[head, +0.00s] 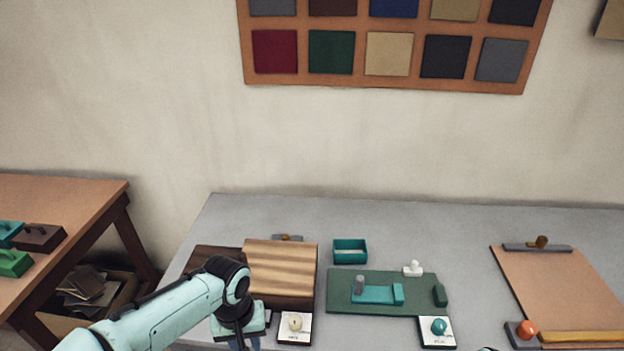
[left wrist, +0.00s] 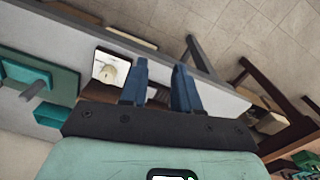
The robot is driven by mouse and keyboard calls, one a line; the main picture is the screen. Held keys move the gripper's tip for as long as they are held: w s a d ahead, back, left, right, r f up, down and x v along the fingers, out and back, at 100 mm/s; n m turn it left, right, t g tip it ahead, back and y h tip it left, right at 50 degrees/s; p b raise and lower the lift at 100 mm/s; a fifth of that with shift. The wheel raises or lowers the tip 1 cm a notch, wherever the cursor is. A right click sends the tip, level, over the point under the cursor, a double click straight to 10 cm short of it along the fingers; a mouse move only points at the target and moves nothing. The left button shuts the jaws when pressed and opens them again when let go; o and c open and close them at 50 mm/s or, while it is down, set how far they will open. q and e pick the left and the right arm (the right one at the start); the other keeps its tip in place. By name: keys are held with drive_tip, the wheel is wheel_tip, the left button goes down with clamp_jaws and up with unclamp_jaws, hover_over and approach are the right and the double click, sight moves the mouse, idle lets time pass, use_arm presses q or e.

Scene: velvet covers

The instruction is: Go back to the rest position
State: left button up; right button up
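My left gripper (head: 243,343) is low in the head view, over the front left of the grey table (head: 395,220), just left of a white card with a cream knob (head: 295,322). The left wrist view shows its two blue fingers (left wrist: 161,75) spread apart with nothing between them. The same cream knob (left wrist: 109,70) shows beyond the fingers, to their left.
A striped wooden board (head: 281,268) lies right beside my left arm. A green mat (head: 345,300), a teal box (head: 350,251) and a card with a teal knob (head: 438,329) are farther right. A clipboard (head: 555,275) lies at far right. A wooden table (head: 75,200) stands left.

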use_arm(q)
wheel_tip(320, 180, down, 17)
drive_tip(key=s+d+g+h+p, duration=0.1)
drive_tip(key=s+d+h, duration=0.1)
drive_tip(key=s+a+f+n+h+p, duration=0.1)
drive_tip(key=s+f+n+p, duration=0.1)
drive_tip(key=s+f, duration=1.5)
drive_tip(key=shift+s, duration=1.2)
use_arm(e)
drive_tip(key=w+r, duration=0.1)
drive_tip(key=r, duration=0.1)
drive_tip(key=w+r, duration=0.1)
drive_tip(key=r, duration=0.1)
drive_tip(key=shift+w, duration=0.3)
